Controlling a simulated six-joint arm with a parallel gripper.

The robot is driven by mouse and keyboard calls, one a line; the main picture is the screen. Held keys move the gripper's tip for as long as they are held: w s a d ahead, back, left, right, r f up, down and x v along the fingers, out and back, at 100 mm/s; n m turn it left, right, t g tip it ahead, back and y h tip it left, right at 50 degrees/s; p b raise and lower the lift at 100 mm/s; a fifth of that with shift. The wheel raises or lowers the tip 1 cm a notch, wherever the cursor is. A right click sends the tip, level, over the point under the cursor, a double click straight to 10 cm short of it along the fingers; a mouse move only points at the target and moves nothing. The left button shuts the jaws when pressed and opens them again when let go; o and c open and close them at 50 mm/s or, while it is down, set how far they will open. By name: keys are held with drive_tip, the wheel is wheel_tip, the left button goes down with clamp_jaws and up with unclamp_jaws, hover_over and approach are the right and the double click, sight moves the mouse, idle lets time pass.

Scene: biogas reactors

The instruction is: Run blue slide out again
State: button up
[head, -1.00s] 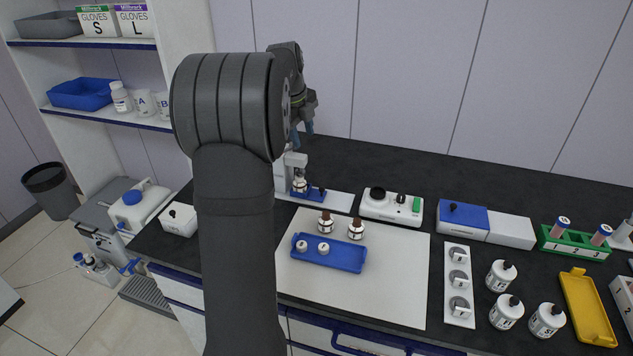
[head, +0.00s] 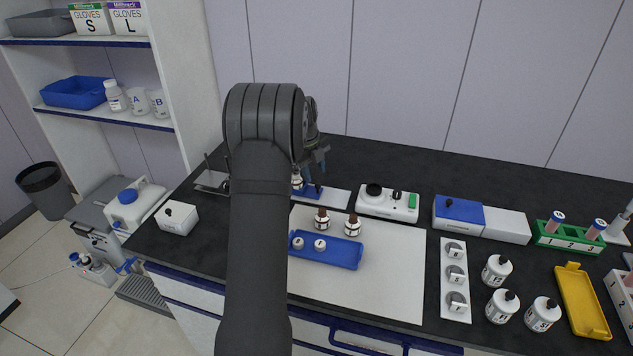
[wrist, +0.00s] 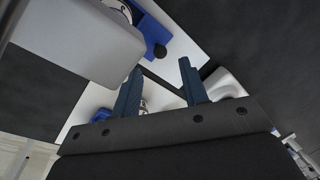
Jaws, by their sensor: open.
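The blue slide (head: 309,193) with its black knob sits on a white rail base behind the mat. A small white bottle (head: 297,182) stands at its left end, partly hidden by my arm.
A white device with black knobs (head: 388,203) stands just right of the rail. A blue-lidded box (head: 458,215) is farther right. The dark counter behind is clear.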

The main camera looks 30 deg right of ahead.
sight(317, 185)
drive_tip(key=f, duration=0.2)
drive_tip(key=d+f, duration=0.1)
drive_tip(key=f, duration=0.2)
drive_tip(key=shift+w, duration=0.15)
clamp_jaws()
